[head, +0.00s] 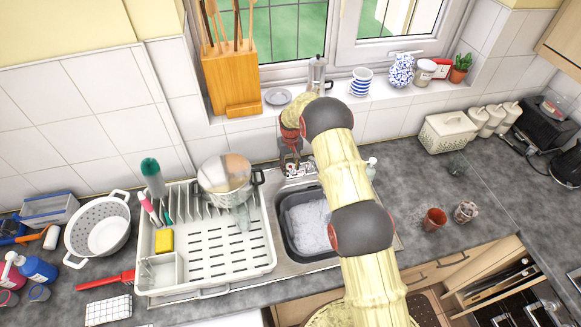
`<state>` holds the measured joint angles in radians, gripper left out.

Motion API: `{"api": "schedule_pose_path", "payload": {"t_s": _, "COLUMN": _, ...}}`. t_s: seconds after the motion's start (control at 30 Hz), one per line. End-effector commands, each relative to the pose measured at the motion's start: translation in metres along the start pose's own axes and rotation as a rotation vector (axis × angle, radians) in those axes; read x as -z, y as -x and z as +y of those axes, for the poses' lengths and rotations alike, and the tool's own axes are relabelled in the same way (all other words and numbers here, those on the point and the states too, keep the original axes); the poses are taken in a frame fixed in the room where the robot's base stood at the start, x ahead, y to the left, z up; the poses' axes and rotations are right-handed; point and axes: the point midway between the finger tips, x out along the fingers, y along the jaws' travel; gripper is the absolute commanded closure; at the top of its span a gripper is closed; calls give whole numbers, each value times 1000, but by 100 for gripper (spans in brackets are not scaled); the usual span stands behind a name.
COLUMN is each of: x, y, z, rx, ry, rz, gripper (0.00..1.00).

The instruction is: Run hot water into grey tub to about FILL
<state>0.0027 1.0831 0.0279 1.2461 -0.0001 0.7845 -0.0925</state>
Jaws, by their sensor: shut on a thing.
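The grey tub (291,243) sits in the metal sink (284,266), right of the dish rack. White, foamy-looking contents (312,226) show inside it; my arm covers its right side. I cannot make out a FILL mark or a water stream. My gripper (290,163) points down behind the sink at the tap (300,171), where it is shut on part of the tap. The fingers are small and dark here, and I cannot tell which part they hold. My arm comes from the bottom right and crosses over the sink.
A white dish rack (262,255) with a steel pot (224,180) stands close on the left. A windowsill (300,111) with a moka pot (317,74) and jars runs behind.

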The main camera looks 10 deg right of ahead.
Motion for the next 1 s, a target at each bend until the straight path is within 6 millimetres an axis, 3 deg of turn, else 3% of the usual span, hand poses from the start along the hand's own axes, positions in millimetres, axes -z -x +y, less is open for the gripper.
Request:
{"api": "schedule_pose_path", "payload": {"t_s": 0.5, "x": 1, "y": -2, "z": -1, "rx": 0, "ry": -348, "rz": 2, "gripper": 90}}
{"api": "schedule_pose_path", "payload": {"t_s": 0.87, "x": 2, "y": 1, "z": -1, "rx": 0, "ry": -368, "rz": 2, "gripper": 90}}
{"api": "schedule_pose_path", "payload": {"t_s": 0.9, "x": 2, "y": 1, "z": -1, "rx": 1, "ry": -368, "rz": 2, "gripper": 62}}
{"api": "schedule_pose_path", "payload": {"t_s": 1.0, "x": 1, "y": 1, "z": -1, "rx": 0, "ry": -368, "rz": 2, "gripper": 57}}
